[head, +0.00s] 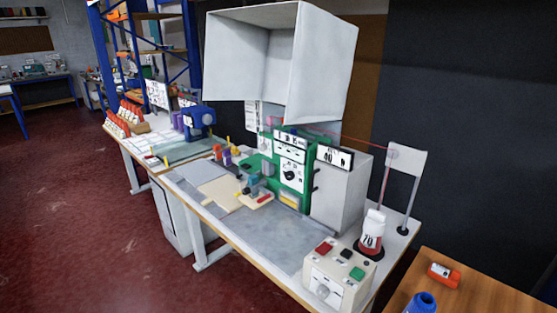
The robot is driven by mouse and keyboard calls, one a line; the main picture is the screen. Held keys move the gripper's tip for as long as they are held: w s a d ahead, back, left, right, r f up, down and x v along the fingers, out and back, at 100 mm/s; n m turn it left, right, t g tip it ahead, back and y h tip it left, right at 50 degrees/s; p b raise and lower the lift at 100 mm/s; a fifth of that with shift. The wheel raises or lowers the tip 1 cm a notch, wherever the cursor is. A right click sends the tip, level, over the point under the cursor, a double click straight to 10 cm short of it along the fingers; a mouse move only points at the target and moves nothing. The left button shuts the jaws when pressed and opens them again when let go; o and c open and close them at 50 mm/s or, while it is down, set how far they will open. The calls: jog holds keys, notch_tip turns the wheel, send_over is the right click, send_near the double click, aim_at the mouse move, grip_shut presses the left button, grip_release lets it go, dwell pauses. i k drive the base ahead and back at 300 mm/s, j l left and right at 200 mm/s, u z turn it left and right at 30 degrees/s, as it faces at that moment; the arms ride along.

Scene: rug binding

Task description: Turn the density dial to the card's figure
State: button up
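A green machine (276,150) stands at the back of the workbench under a big white hood. Its white front panel carries a round black dial (291,174) with marks around it, too small to read. A second, pale knob (322,291) is on the front of a cream control box at the near right. A white card (335,156) with black figures, perhaps 40, is at the top of the grey cabinet beside the machine. I cannot tell which dial is the density one. My gripper is not in view.
The white hood (283,50) overhangs the machine. A grey cabinet (338,195) stands right of it. A red-and-white bottle (371,232) marked with figures and a thread stand (405,165) are at the right. Small tools lie before the machine. The bench's grey front surface (245,236) is clear.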

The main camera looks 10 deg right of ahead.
aim_at(290, 175)
jog(key=i+j+z, duration=0.1)
jog(key=i+j, duration=0.15)
jog(key=i+j+z, duration=0.15)
jog(key=j, duration=0.35)
jog(key=i+j+z, duration=0.1)
jog(key=i+j, duration=0.25)
jog(key=i+j+z, duration=0.1)
jog(key=j, duration=0.35)
jog(key=i+j+z, duration=0.15)
jog(key=j, duration=0.45)
jog(key=j+z, duration=0.15)
jog(key=j, duration=0.5)
